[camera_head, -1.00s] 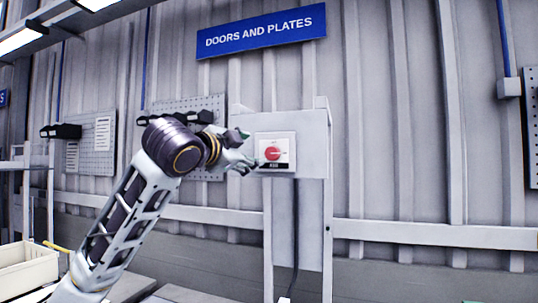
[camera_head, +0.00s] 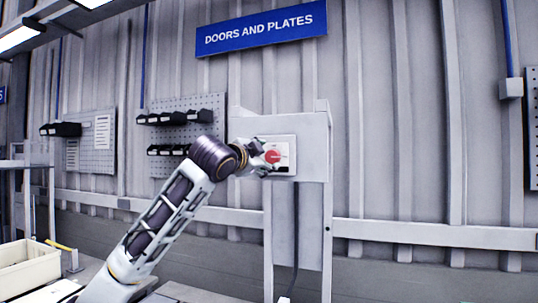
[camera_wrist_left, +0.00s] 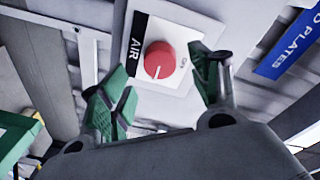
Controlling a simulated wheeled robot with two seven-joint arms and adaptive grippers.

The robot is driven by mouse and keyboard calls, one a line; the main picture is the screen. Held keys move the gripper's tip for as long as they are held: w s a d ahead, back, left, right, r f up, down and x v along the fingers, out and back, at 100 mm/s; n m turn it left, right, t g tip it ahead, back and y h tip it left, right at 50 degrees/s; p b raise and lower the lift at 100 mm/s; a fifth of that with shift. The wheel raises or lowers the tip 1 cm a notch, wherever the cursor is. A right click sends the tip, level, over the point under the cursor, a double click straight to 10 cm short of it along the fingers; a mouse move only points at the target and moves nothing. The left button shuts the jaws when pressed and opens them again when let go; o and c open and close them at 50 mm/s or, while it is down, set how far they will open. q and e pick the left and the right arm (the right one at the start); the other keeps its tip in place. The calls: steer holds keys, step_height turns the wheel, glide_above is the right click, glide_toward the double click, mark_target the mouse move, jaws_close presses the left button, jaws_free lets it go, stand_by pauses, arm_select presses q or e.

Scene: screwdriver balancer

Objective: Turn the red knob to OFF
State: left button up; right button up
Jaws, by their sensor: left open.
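The red knob (camera_head: 272,157) sits on a white plate (camera_head: 291,142) fixed to a grey panel (camera_head: 310,130) on a stand. In the left wrist view the round red knob (camera_wrist_left: 159,60) has a white pointer line toward the lower part of the picture. A black label there reads AIR, and small lettering that I cannot read fully is near the knob's other side. My left gripper (camera_head: 266,157) is in front of the plate, close to the knob. Its green-padded fingers (camera_wrist_left: 163,85) are open on either side of the knob's picture, and nothing is between them. My right gripper is not in view.
A blue DOORS AND PLATES sign (camera_head: 262,28) hangs above the panel. Pegboards with black bins (camera_head: 173,117) are on the wall to the left. A cream crate (camera_head: 27,268) stands at the lower left. A dark cable (camera_head: 295,240) runs down below the panel.

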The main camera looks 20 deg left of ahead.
mark_target(270, 157)
arm_select(q)
steer(key=shift+w+d+p, duration=0.15)
steer(key=shift+w+p, duration=0.15)
steer(key=shift+w, duration=0.75)
steer(key=shift+w+d+p, duration=0.15)
steer(key=shift+w+p, duration=0.15)
steer(key=shift+w, duration=0.7)
steer(key=shift+c, duration=0.4)
steer(key=c, duration=0.9)
